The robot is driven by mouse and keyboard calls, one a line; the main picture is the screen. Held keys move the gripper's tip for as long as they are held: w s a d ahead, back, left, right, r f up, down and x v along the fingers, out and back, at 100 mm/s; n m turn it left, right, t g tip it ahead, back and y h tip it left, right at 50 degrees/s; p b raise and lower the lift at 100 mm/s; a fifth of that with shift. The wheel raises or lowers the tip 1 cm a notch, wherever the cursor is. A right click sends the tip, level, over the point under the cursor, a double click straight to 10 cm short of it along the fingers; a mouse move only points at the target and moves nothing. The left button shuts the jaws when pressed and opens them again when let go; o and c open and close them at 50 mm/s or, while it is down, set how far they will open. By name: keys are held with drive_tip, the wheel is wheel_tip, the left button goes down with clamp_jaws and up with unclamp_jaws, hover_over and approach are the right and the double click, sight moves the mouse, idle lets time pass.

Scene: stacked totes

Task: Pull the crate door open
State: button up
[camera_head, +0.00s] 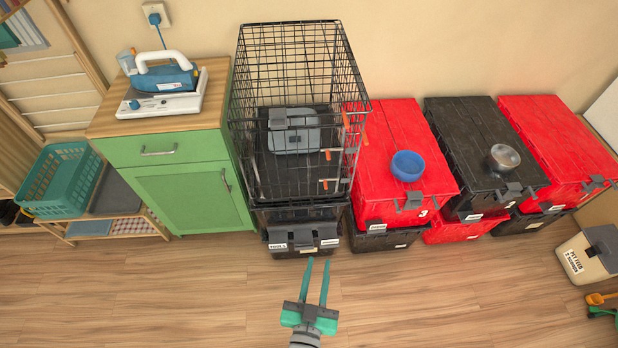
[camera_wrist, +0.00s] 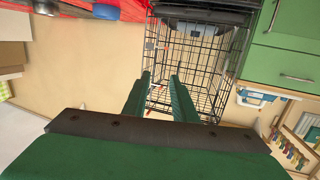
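The black wire crate (camera_head: 262,150) stands on a black tote labelled TOOLS (camera_head: 290,248), against the wall. Its wire front faces me; the door appears closed, though its outline is hard to separate from the bars. Several orange latch pieces (camera_head: 328,155) show at the crate's right side. A grey case-like object (camera_head: 296,140) is inside. My gripper (camera_head: 319,262) is in front of and below the crate, apart from it, with its two teal fingers spread and nothing between them. In the wrist view the crate (camera_wrist: 208,62) lies beyond the fingertips (camera_wrist: 160,77), upside down.
A green cabinet (camera_head: 188,200) with an iron (camera_head: 165,78) on top stands close at the left. Red and black totes stand at the right, with a blue bowl (camera_head: 407,166) and a metal bowl (camera_head: 503,158) on their lids. The wooden floor (camera_head: 190,290) in front is clear.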

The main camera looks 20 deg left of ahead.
drive_tip(key=n+y, duration=0.1)
approach(309, 174)
drive_tip(key=x, duration=0.8)
drive_tip(key=shift+a+t+y, duration=0.2)
drive_tip(key=shift+t+y, duration=0.1)
drive_tip(key=shift+t, duration=0.1)
drive_tip(key=shift+w+f, duration=0.1)
drive_tip(key=shift+d, duration=0.1)
clamp_jaws()
drive_tip(key=shift+w, duration=0.1)
idle(0.7)
